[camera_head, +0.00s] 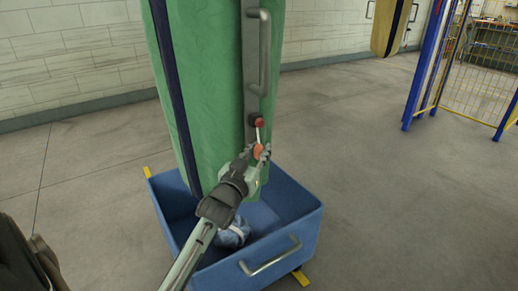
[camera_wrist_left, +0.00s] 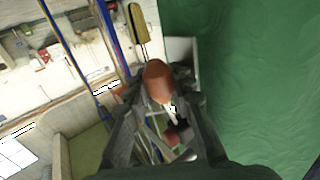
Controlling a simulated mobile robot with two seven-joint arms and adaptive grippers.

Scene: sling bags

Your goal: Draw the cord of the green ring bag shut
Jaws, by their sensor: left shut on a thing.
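The green bag (camera_head: 210,80) is a tall green column with a dark blue stripe, hanging over a blue bin. A grey strip with a metal handle (camera_head: 264,50) runs down its side. A dark red knob (camera_head: 258,122) sits on the strip, and a short pale cord runs from it to an orange pull (camera_head: 259,152). My left gripper (camera_head: 262,155) is shut on the orange pull, close beside the bag. The left wrist view shows the orange pull (camera_wrist_left: 158,80) between the fingers, with the pale cord (camera_wrist_left: 171,112) and the green wall (camera_wrist_left: 245,80) alongside. My right gripper is out of view.
The blue bin (camera_head: 308,228) stands on the floor under the bag, with a bluish bundle (camera_head: 235,234) inside. Yellow floor marks lie at its corners. A yellow bag (camera_head: 391,25) hangs farther back. A blue-framed yellow fence (camera_head: 465,60) stands at right. The floor between is clear.

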